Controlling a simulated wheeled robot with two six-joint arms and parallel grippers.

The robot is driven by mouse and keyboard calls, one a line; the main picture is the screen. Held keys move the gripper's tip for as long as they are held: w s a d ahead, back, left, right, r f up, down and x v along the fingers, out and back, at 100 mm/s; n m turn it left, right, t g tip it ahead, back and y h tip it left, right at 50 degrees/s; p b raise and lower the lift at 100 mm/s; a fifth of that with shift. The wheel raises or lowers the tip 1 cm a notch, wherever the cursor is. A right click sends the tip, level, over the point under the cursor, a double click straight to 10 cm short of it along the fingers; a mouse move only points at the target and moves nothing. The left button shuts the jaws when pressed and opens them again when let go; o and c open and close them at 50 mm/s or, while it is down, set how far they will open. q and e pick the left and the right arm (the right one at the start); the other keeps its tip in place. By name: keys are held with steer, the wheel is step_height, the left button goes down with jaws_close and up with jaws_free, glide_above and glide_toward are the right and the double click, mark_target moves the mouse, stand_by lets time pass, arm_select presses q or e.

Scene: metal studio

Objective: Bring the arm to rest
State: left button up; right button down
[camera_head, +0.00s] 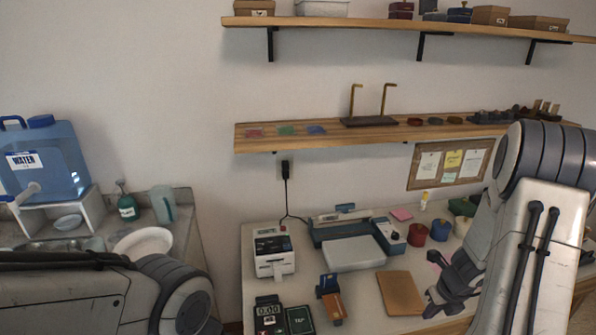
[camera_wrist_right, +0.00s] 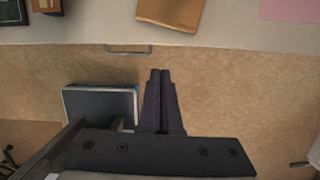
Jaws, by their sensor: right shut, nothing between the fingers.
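My right arm (camera_head: 535,225) comes in from the right and hangs bent over the right part of the desk. My right gripper (camera_head: 440,300) is near the desk's front edge, to the right of a brown notebook (camera_head: 400,293). In the right wrist view my right gripper (camera_wrist_right: 160,75) is shut, with its two dark fingers together and nothing between them. My left arm (camera_head: 90,295) reaches in from the lower left, and its gripper is outside the picture.
The desk (camera_head: 350,285) holds a label printer (camera_head: 273,256), a blue-grey machine (camera_head: 355,250), a scale (camera_head: 268,313) and colored jars (camera_head: 417,235). A water jug (camera_head: 50,160) stands at the left. Two wooden shelves (camera_head: 330,138) hang on the wall.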

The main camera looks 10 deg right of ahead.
steer(key=w+a+r+n+y, duration=0.1)
steer(key=a+r+n, duration=0.4)
steer(key=a+n, duration=0.5)
steer(key=w+a+r+n+y, duration=0.15)
steer(key=a+r+n, duration=0.45)
steer(key=a, duration=0.7)
steer(key=s+a+r+n+g, duration=0.2)
steer(key=s+a+r+n, duration=0.2)
steer(key=s+a+n, duration=0.9)
steer(key=s+r+n, duration=0.1)
steer(key=s+n, duration=0.2)
steer(key=n, duration=0.4)
steer(key=s+r+n+h, duration=0.1)
steer(key=s+n, duration=0.2)
steer(key=n, duration=0.5)
steer(key=shift+s+a+r+g, duration=0.3)
steer(key=shift+s+a+g, duration=0.05)
steer(key=shift+g, duration=0.05)
